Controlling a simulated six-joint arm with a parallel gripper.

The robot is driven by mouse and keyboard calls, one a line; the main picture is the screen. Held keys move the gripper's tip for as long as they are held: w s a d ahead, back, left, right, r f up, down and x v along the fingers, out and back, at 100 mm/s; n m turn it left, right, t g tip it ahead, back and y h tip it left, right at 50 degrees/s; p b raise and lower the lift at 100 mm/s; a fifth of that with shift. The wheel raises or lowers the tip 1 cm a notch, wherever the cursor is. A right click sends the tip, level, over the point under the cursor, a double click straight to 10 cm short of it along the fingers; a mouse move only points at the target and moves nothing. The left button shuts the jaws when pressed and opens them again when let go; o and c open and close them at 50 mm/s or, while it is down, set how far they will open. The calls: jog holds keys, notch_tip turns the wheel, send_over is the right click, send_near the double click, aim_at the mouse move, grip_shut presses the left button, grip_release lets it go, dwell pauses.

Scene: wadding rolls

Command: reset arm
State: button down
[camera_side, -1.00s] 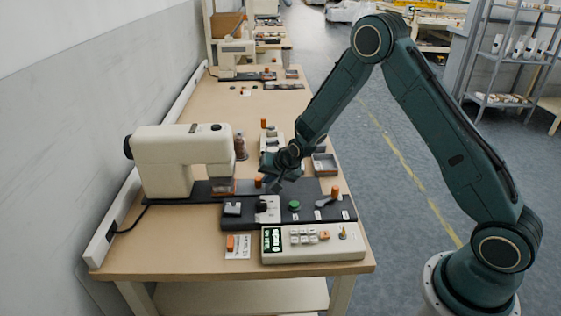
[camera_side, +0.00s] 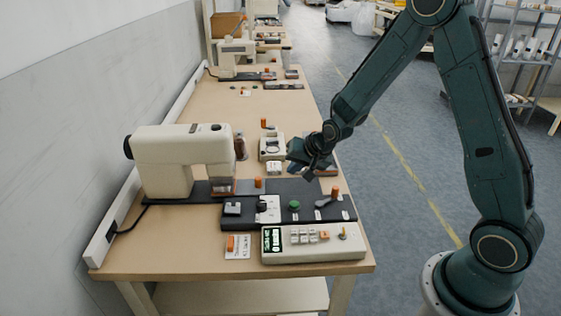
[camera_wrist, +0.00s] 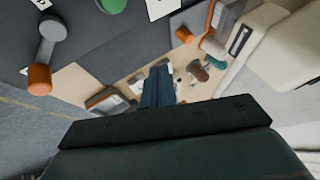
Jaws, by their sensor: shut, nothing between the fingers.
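My dark green arm reaches in from the right in the side view. My gripper (camera_side: 298,170) hangs above the right part of the table, behind the black control panel (camera_side: 274,214) and near a small white device (camera_side: 271,147). Its fingers are together with nothing between them. In the wrist view the narrow dark fingers (camera_wrist: 158,86) point away over the tan tabletop. My gripper partly hides a grey tray (camera_side: 327,167) in the side view.
A white sewing machine (camera_side: 181,152) stands at left beside a thread spool (camera_side: 240,146). The panel carries a green button (camera_side: 294,205) and an orange-knobbed lever (camera_side: 334,192). A keypad box (camera_side: 313,243) lies in front. Open floor (camera_side: 395,210) is right of the table.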

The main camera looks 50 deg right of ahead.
jog(key=shift+v, duration=0.9)
jog(key=s+a+r+n, duration=0.2)
jog(key=s+r+n, duration=0.1)
jog(key=s+r, duration=0.35)
jog(key=s+a+r+n, duration=0.2)
jog(key=s+r, duration=0.3)
jog(key=r, duration=0.3)
jog(key=s+a+r+n+g, duration=0.1)
jog(key=s+r+n, duration=0.1)
jog(key=s, duration=0.6)
jog(key=s+a+r+n, duration=0.1)
jog(key=s+r+n, duration=0.1)
jog(key=s, duration=0.7)
jog(key=shift+a+r+n+g, duration=0.15)
jog(key=shift+r+n+g, duration=0.2)
jog(key=shift+r, duration=0.3)
